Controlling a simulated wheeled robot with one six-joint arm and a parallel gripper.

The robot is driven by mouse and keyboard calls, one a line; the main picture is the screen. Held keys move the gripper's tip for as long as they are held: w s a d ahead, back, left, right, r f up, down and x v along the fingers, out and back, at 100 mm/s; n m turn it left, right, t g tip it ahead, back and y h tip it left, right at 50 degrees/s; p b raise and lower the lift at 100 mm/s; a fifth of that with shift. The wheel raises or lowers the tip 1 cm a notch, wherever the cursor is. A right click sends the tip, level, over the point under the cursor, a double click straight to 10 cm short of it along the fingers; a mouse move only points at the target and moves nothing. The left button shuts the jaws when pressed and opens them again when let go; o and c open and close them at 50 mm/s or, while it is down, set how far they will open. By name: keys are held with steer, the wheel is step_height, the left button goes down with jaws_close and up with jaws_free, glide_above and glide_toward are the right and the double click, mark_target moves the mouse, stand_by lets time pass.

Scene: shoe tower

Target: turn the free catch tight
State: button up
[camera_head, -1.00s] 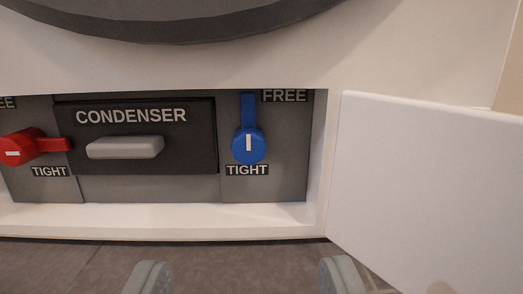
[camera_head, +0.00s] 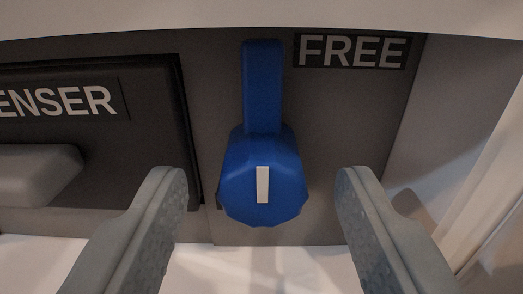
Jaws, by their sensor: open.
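The blue catch (camera_head: 263,160) sits on the grey panel with its arm pointing straight up, beside the FREE label (camera_head: 351,51). A white mark (camera_head: 262,185) on its round knob stands upright. My gripper (camera_head: 262,190) is open, with one finger on each side of the knob and a gap visible on both sides in the picture. I cannot tell how far the fingertips are from the panel. The TIGHT label below the knob is hidden from view.
The dark condenser cover (camera_head: 150,160) with its grey handle (camera_head: 40,172) is at the left. The white recess edge runs along the top, and a white ledge (camera_head: 270,268) lies below. The recess side wall and open white door (camera_head: 500,190) stand at the right.

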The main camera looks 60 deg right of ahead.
steer(key=shift+w+d, duration=0.15)
steer(key=shift+d, duration=0.1)
steer(key=c, duration=1)
